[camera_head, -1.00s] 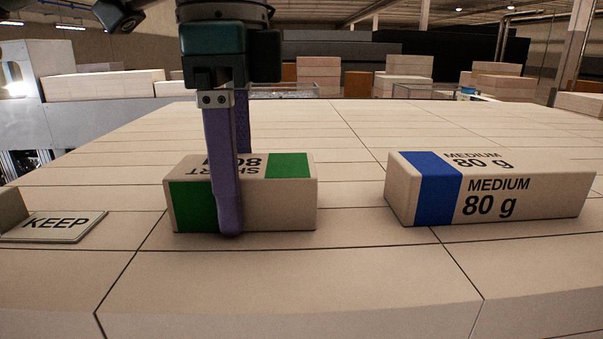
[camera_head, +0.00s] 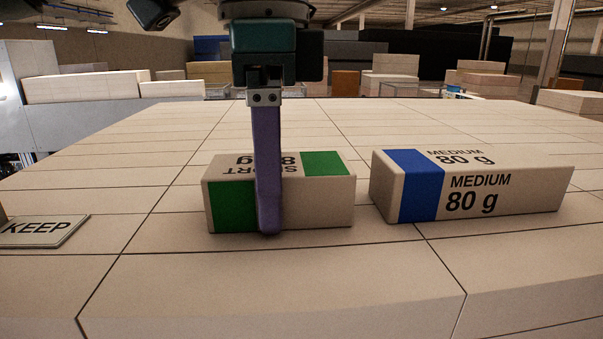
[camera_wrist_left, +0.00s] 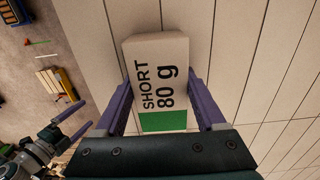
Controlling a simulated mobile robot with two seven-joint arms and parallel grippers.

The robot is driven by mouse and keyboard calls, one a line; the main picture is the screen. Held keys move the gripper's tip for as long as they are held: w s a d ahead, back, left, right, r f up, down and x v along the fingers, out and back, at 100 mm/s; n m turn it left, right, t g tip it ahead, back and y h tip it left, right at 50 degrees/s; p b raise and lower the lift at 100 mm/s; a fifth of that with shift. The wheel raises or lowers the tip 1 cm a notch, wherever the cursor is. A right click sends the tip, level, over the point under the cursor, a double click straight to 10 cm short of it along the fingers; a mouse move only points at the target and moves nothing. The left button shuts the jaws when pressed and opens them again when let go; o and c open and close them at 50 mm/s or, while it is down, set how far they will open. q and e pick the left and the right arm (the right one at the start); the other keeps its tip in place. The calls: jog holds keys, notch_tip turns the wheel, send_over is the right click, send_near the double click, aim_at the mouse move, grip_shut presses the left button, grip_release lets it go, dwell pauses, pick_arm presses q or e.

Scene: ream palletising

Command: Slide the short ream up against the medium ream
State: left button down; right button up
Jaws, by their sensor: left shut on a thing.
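The short ream (camera_head: 318,207), cream with green end bands, lies on the pale block surface in the middle of the head view. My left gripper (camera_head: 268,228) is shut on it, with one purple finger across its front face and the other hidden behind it. In the left wrist view the short ream (camera_wrist_left: 158,80) sits between both purple fingers (camera_wrist_left: 160,110). The medium ream (camera_head: 500,198), cream with a blue band, lies to the right. A narrow gap separates the two reams.
A KEEP plate (camera_head: 40,231) lies at the far left of the surface. The surface in front of and behind the reams is clear. Stacks of pale blocks (camera_head: 395,75) stand in the background.

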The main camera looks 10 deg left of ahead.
pick_arm(q)
jog(key=shift+w+d, duration=0.1)
jog(key=shift+d, duration=0.15)
dwell(0.4)
jog(key=shift+w+d, duration=0.15)
jog(key=shift+d, duration=0.4)
jog(key=shift+w+d, duration=0.15)
jog(key=shift+d, duration=0.4)
grip_release()
